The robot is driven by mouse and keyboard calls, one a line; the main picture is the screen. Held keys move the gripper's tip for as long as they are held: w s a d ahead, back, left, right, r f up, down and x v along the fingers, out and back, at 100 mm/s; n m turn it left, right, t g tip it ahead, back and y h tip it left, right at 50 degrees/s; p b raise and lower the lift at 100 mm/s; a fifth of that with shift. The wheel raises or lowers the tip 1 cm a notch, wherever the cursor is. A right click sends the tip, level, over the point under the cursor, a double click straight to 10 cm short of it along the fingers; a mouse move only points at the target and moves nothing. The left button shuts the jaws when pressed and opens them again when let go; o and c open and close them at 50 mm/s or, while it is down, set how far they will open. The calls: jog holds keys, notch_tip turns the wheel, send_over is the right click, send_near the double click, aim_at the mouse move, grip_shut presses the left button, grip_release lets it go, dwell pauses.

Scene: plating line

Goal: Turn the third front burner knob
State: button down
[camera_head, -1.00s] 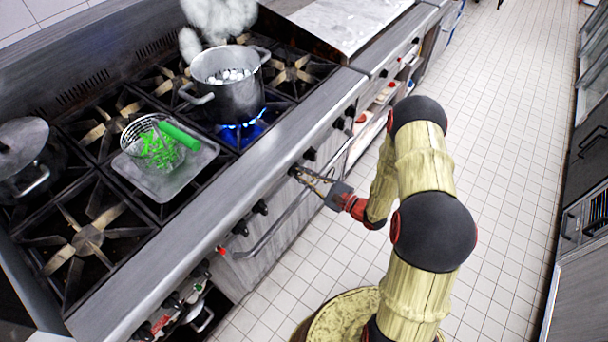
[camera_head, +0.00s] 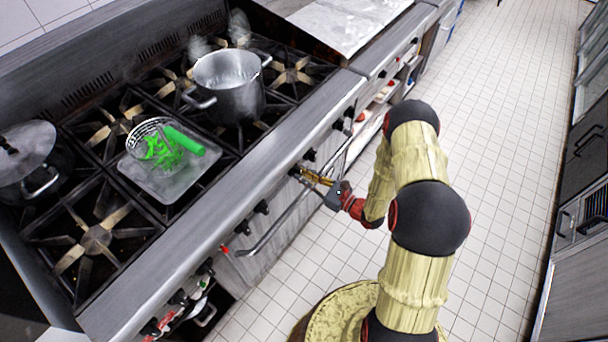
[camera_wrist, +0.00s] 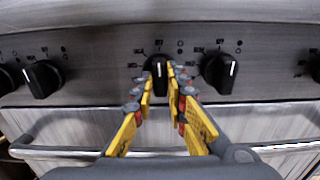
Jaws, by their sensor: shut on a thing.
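The burner knob (camera_wrist: 159,70) is black with a white mark that looks close to vertical, and it sits on the oven's front panel. My gripper (camera_wrist: 160,80) is shut on this knob, with a yellow fingertip on each side of it. In the head view my gripper (camera_head: 298,171) reaches the panel from the right, and its fingers mostly hide the knob there. Another black knob (camera_wrist: 220,73) is to the right and one (camera_wrist: 42,79) is to the left in the wrist view.
An oven door handle (camera_head: 285,222) runs just below the knobs, under my fingers. A tray (camera_head: 165,190) with a basket of green food (camera_head: 158,147) and a lidded pot (camera_head: 40,175) are on the stove. The tiled floor (camera_head: 510,120) is open at right.

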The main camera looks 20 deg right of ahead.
dwell(0.3)
jog(key=c, duration=1.8)
grip_release()
jog(key=shift+o, duration=0.2)
jog(key=v, duration=1.2)
